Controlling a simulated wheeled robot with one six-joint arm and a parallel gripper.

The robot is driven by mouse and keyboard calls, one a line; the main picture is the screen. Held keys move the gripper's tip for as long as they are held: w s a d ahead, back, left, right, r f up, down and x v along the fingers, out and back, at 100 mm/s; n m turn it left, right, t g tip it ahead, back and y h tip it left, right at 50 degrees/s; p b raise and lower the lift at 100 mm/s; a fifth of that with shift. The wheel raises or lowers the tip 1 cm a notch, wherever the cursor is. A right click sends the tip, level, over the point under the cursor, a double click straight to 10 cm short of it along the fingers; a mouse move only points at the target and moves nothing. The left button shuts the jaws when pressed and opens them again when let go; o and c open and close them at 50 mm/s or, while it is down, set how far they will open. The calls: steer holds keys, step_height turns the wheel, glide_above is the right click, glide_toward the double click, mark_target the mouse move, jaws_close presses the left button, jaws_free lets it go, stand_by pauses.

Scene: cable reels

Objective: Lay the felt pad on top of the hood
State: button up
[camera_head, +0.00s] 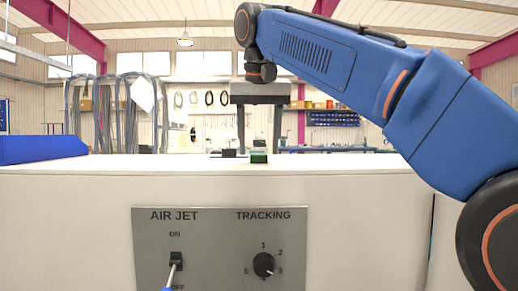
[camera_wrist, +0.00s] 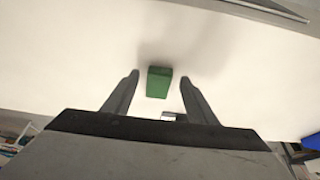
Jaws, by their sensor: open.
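A green block-like piece, which looks like the felt pad (camera_head: 259,158), lies on the white top of the hood (camera_head: 80,205). In the wrist view the green pad (camera_wrist: 159,82) sits between my gripper's two fingertips, with a gap on each side. My gripper (camera_head: 259,148) points down over the hood from above, its fingers apart and empty. It also shows in the wrist view (camera_wrist: 160,78). A small dark piece (camera_head: 229,153) lies just left of the pad in the head view.
The hood's front carries a grey panel (camera_head: 220,245) with an air jet switch (camera_head: 176,261) and a tracking knob (camera_head: 263,265). A blue object (camera_head: 40,149) stands at the left. Much of the hood top is bare. Cable loops hang behind.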

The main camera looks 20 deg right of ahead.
steer(key=v, duration=0.6)
stand_by(0.4)
steer(key=s+a+f+n+y, duration=0.3)
steer(key=s+a+f, duration=0.2)
steer(key=s+f, duration=0.25)
steer(key=s+a+f+n+y, duration=0.35)
steer(key=s+f, duration=0.25)
steer(key=s, duration=0.2)
steer(key=s+d+f+m+h, duration=0.1)
steer(key=d+f, duration=0.4)
steer(key=f, duration=0.8)
steer(key=s+d+f+m+h, duration=0.1)
steer(key=d+f, duration=0.4)
steer(key=f, duration=0.8)
steer(key=s+d+f+m+h, duration=0.1)
steer(key=d+f+h, duration=0.2)
steer(key=f, duration=1)
steer(key=shift+d+f, duration=0.2)
steer(key=shift+d, duration=1)
